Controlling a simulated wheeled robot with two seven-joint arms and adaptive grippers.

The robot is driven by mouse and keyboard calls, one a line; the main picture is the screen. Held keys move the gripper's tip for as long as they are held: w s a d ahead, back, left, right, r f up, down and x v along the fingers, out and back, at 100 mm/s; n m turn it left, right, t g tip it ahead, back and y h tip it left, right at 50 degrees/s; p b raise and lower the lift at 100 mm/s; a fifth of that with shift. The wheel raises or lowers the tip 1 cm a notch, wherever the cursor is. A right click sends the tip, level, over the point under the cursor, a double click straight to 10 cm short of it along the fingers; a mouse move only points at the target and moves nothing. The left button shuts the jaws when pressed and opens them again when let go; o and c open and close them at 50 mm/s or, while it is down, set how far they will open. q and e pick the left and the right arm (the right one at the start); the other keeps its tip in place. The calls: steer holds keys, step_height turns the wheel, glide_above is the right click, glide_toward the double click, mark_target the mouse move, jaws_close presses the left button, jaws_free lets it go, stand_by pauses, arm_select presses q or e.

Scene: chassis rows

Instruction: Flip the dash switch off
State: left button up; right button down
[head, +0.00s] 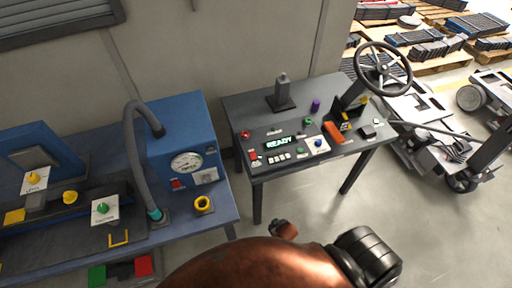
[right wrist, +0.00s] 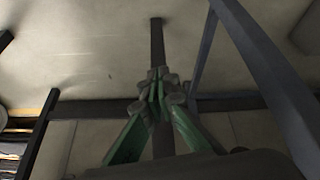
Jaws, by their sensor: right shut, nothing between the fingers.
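The dash is the dark grey table (head: 300,96) at centre right, with a control panel on top. A lit green READY display (head: 280,142) sits on the panel. A small red switch (head: 253,155) is left of the display; its on or off position is too small to tell. My right gripper (right wrist: 158,88) shows in the right wrist view, its green fingers closed together and empty. It is low, with table legs and a dark underside frame around it, apart from the switch. My left gripper is not in view.
Beside the display are a green button (head: 300,149), a blue knob (head: 318,142) and an orange block (head: 332,132). A steering wheel (head: 383,69) rises at the table's right. A blue bench (head: 226,205) with a gauge box (head: 185,140) stands left.

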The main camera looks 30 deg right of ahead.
arm_select(q)
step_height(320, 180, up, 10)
steer(key=p, duration=0.8)
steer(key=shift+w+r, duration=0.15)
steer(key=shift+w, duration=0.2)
arm_select(e)
steer(key=w+r+m+t, duration=0.1)
steer(key=w+r, duration=0.4)
steer(key=r, duration=0.9)
steer(key=w+d+r+m+t+h, duration=0.1)
steer(key=w+r, duration=0.5)
steer(key=r, duration=0.8)
steer(key=w+d+r+m+t, duration=0.1)
steer(key=w+r, duration=0.5)
steer(key=r, duration=0.9)
steer(key=shift+d+t+h, duration=0.2)
steer(key=shift+t+h, duration=0.2)
steer(key=shift+t, duration=0.5)
glide_above(254, 157)
step_height(254, 157, down, 6)
steer(key=shift+s+f, duration=0.1)
steer(key=shift+f, duration=0.05)
step_height(254, 157, down, 3)
steer(key=shift+r, duration=0.2)
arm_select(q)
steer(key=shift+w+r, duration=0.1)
arm_select(e)
steer(key=shift+w+f, duration=0.2)
steer(key=shift+f, duration=0.5)
